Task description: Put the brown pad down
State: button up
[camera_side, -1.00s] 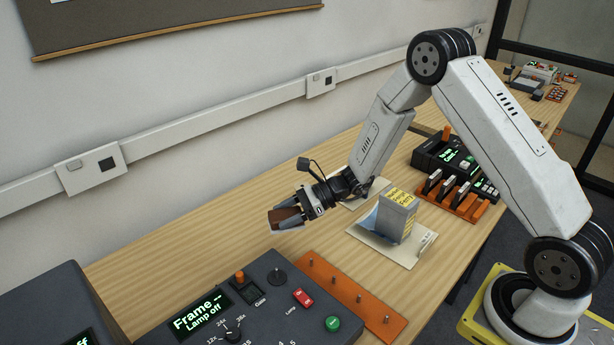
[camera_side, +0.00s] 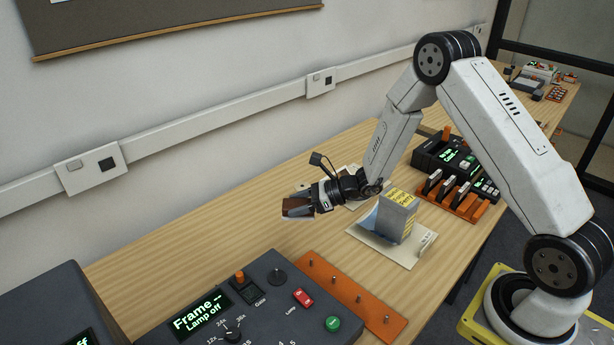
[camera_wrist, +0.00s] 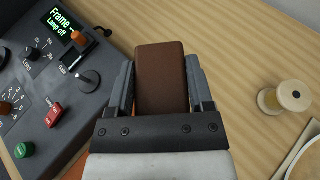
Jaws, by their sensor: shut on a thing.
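The brown pad (camera_wrist: 161,80) is a dark brown block held between the two grey fingers of my gripper (camera_wrist: 161,88) in the wrist view. In the side view my gripper (camera_side: 302,206) is shut on the brown pad (camera_side: 292,207), pointing left. It is over the wooden bench (camera_side: 235,223), behind the control panel. The pad appears held above the bench; the exact gap cannot be told.
A dark control panel (camera_side: 262,297) reading "Lamp off" stands in front, with an orange strip of pegs (camera_side: 352,296) beside it. A grey box (camera_side: 397,216) stands on a pale board (camera_side: 371,238) to the right. A spool (camera_wrist: 286,98) stands right in the wrist view.

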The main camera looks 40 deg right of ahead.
jog(key=w+f, duration=0.3)
jog(key=w, duration=0.3)
send_over(272, 227)
jog(key=shift+s+f, duration=0.2)
jog(key=shift+f, duration=2.35)
jog(key=shift+f, duration=0.1)
jog(key=shift+w+f, duration=0.15)
jog(key=shift+f, duration=1.5)
jog(key=shift+f, duration=0.1)
jog(key=o, duration=1.2)
jog(key=shift+o, duration=0.2)
